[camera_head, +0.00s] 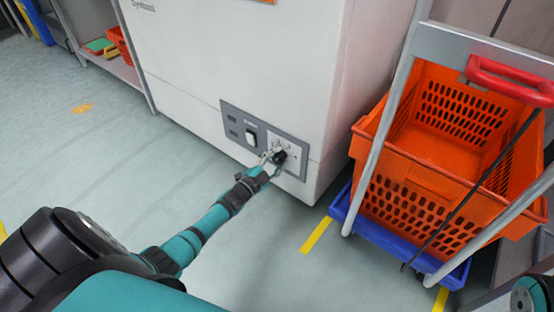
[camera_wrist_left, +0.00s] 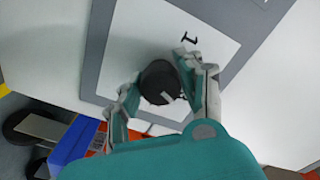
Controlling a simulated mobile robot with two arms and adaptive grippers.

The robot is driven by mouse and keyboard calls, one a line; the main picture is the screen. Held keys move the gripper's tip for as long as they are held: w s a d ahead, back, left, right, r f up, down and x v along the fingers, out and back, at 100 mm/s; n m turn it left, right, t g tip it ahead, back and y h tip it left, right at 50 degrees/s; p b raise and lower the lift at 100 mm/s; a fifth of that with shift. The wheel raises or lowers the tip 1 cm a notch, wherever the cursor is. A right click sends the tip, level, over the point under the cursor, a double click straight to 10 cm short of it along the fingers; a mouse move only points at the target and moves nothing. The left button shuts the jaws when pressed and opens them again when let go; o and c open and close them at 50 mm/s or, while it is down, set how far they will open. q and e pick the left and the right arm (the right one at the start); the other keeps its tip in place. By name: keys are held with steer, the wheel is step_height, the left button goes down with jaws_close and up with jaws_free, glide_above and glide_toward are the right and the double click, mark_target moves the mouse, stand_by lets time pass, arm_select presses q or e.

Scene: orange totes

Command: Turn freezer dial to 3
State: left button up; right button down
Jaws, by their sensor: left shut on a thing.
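The white freezer (camera_head: 225,60) stands at the top middle of the head view. Its grey control panel (camera_head: 232,112) is low on the front face. The black dial (camera_head: 281,157) sits on a white plate at the panel's right end. My left gripper (camera_head: 274,157) reaches the dial, and in the left wrist view its two fingers (camera_wrist_left: 160,92) are closed around the sides of the dial (camera_wrist_left: 160,80). A white mark shows on the dial's lower right. A printed "1" (camera_wrist_left: 189,38) shows above right of the dial; the other numbers are hidden or unreadable. My right gripper is not in view.
An orange tote (camera_head: 425,190) sits on a blue dolly (camera_head: 385,240) with a grey frame, just right of the freezer. A shelf (camera_head: 120,68) with small items stands at the upper left. The floor in front of the freezer is clear around my arm.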

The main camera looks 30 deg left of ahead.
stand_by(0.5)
arm_select(q)
steer(key=o, duration=1.2)
steer(key=shift+s, duration=0.1)
steer(key=s, duration=0.8)
steer(key=s+a, duration=0.1)
steer(key=s, duration=0.2)
steer(key=shift+s, duration=0.4)
steer(key=shift+d+r, duration=0.1)
